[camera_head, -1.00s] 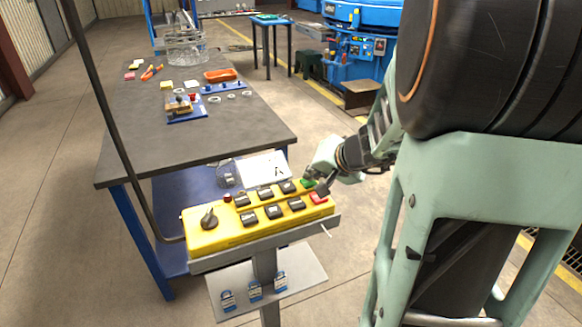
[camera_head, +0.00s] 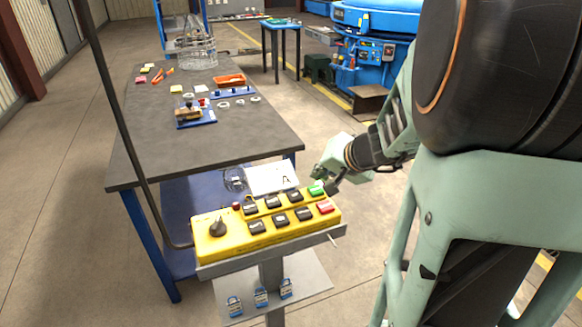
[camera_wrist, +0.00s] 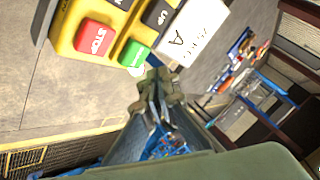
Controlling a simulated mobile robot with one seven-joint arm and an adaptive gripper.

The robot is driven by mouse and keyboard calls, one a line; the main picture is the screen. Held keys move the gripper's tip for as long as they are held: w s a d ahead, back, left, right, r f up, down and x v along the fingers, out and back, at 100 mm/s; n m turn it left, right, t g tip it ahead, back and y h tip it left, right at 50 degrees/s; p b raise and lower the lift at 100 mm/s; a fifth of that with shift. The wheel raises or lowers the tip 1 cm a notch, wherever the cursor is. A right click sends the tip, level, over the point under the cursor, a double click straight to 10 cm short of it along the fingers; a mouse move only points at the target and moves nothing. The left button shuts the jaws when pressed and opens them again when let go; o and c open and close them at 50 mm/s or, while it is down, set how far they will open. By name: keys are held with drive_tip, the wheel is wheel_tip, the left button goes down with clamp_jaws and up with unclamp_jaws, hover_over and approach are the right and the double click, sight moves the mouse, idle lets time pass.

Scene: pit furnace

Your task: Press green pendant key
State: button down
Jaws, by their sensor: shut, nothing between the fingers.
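The yellow pendant (camera_head: 265,231) lies on a stand, with black keys, a rotary knob, a red key and a green key. The green key (camera_head: 316,190) is at its far right corner, behind the red key (camera_head: 325,207). In the wrist view the green key (camera_wrist: 133,53) sits beside the red STOP key (camera_wrist: 94,37). My gripper (camera_head: 325,182) is shut and empty, just right of and close to the green key. In the wrist view the gripper's closed fingers (camera_wrist: 158,82) are just below the green key; whether they touch the pendant I cannot tell.
A white sheet (camera_head: 272,179) is behind the pendant. A dark workbench (camera_head: 200,140) with an orange tray and small parts stands at the left. A dark pole rises at the pendant's left. Open floor lies right of the bench.

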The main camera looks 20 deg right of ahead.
sight(318, 191)
wheel_tip(318, 191, up, 4)
drive_tip(key=shift+f+p, duration=0.25)
drive_tip(key=shift+p, duration=0.75)
